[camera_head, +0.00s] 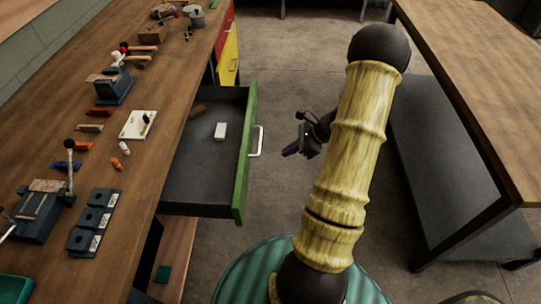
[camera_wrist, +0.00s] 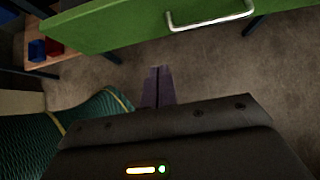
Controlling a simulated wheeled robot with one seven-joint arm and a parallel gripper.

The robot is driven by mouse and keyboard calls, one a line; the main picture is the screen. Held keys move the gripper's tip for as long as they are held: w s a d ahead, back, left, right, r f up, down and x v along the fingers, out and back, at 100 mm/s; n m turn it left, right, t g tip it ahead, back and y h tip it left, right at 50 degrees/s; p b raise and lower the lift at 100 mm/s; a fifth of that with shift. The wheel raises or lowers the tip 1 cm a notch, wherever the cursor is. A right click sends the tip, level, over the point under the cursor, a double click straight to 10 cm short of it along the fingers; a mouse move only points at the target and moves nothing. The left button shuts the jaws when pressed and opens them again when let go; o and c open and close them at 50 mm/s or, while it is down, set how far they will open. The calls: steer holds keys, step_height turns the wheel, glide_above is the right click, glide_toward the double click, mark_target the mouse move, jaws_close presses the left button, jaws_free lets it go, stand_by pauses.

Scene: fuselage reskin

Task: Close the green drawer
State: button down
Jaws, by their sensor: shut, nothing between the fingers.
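The green drawer (camera_head: 244,165) is pulled out from under the left workbench. Its dark tray holds a white block (camera_head: 220,131) and a brown piece (camera_head: 198,110). A pale bar handle (camera_head: 256,141) is on its outer face. In the wrist view the green front (camera_wrist: 130,27) runs across the top, with the handle (camera_wrist: 212,20) at upper right. My gripper (camera_head: 296,150) is right of the handle, apart from it. In the wrist view my gripper's fingers (camera_wrist: 158,72) are together and empty, pointing toward the drawer front, with floor visible between.
A wooden workbench (camera_head: 62,150) with vices, small tools and parts lies at left. Yellow (camera_head: 229,58) and red drawer fronts sit farther along it. Another table (camera_head: 480,80) with a lower shelf stands at right. Bare floor lies between the benches.

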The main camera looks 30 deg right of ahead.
steer(key=w+a+r+x, duration=0.1)
steer(key=a+r+x, duration=0.1)
steer(key=x, duration=1)
steer(key=shift+w, duration=0.15)
